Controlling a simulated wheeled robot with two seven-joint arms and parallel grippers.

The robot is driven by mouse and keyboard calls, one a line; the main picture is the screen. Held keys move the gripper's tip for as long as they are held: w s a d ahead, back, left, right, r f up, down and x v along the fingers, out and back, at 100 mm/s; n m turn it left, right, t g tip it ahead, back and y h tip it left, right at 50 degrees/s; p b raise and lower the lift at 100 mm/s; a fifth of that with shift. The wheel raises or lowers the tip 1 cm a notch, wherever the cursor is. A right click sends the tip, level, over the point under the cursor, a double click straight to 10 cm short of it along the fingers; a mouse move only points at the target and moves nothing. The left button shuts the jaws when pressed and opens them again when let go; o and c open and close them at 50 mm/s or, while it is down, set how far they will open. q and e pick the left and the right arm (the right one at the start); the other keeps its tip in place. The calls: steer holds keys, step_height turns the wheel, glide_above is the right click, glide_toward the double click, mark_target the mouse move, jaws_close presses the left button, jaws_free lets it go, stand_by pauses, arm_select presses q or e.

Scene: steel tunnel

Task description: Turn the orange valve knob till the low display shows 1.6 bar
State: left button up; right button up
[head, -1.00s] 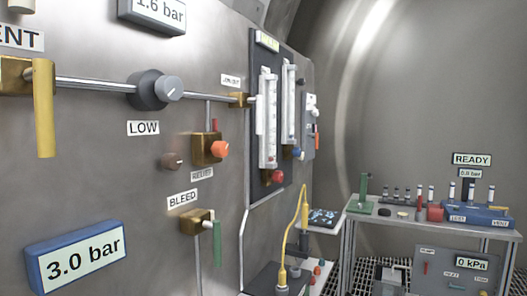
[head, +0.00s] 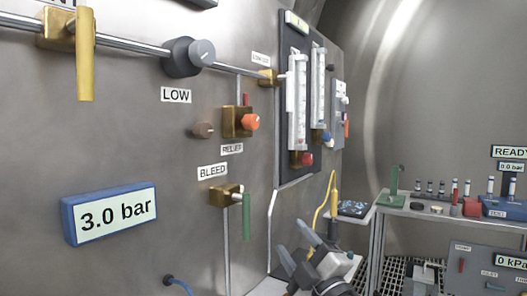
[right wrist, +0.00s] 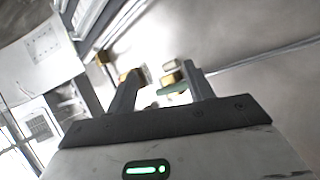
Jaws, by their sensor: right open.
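The orange valve knob (head: 250,122) sits on a brass block on the steel panel, above the RELIEF label, in the head view. A grey knob (head: 188,57) is above the LOW label (head: 175,94). A blue-framed display (head: 110,213) reads 3.0 bar; no display reading 1.6 bar is in the frame now. My right gripper (head: 294,244) is open and empty, low in front of the panel, below and right of the orange knob and apart from it. In the right wrist view its open jaws (right wrist: 160,85) face blurred brass fittings; I cannot make out the orange knob there.
A green BLEED handle (head: 246,215) hangs from a brass valve below the orange knob. A yellow handle (head: 85,55) is at upper left. Flow tubes (head: 298,100) stand right of the knob. A bench (head: 440,213) with small parts is at right.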

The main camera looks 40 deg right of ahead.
step_height(320, 180, up, 17)
steer(key=s+a+n+g+y, duration=0.2)
steer(key=n+g+y, duration=0.1)
steer(key=n+y, duration=1.6)
step_height(320, 180, up, 4)
steer(key=s+d+n+g+h, duration=0.2)
steer(key=n+h, duration=0.3)
steer(key=n, duration=0.3)
steer(key=h+p, duration=0.4)
steer(key=p, duration=0.5)
glide_toward(256, 121)
steer(key=shift+g, duration=0.3)
steer(key=x, duration=0.7)
steer(key=shift+r, duration=0.4)
steer(key=shift+w+a+f, duration=0.1)
steer(key=shift+w+a, duration=0.1)
steer(key=shift+w, duration=0.25)
arm_select(q)
steer(key=r, duration=0.2)
steer(key=a+g, duration=0.1)
steer(key=shift+s+r+y, duration=0.3)
steer(key=shift+r+y, duration=0.1)
steer(key=shift+m, duration=0.3)
